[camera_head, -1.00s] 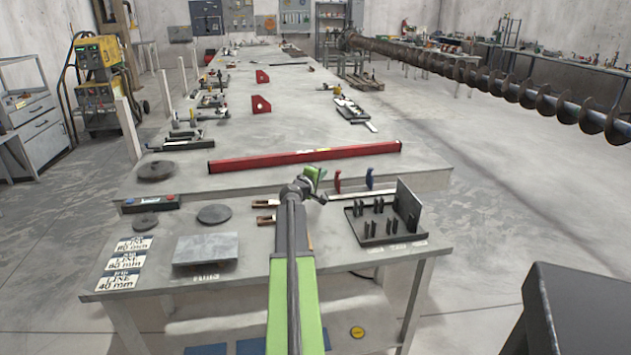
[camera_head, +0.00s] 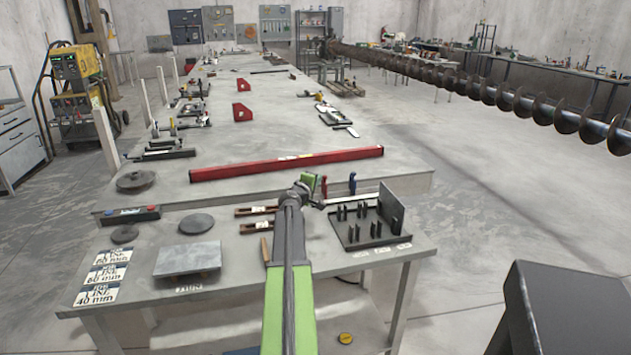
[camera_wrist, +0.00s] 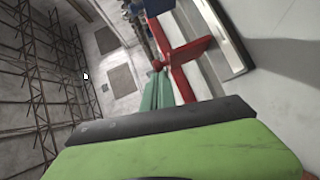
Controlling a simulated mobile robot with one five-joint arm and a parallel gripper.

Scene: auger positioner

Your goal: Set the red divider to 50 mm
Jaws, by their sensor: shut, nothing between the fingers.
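The red divider (camera_head: 324,186) stands upright at a pale metal rail (camera_head: 345,199) on the near table. A blue divider (camera_head: 352,183) stands to its right. My gripper (camera_head: 308,182) is at the left end of the rail, just left of the red divider. In the wrist view, the red divider (camera_wrist: 178,58) shows as a red upright with side arms, right at the tips of my green gripper fingers (camera_wrist: 163,92). The fingers are shut with nothing between them. I cannot tell whether they touch the divider. No scale marks are readable.
A dark tray (camera_head: 350,243) with several upright plates lies right of my arm. Wooden-handled tools (camera_head: 257,227) and a grey plate (camera_head: 187,260) lie left. Cards marked in mm (camera_head: 104,274) lie at the far left. A long red beam (camera_head: 285,164) lies behind.

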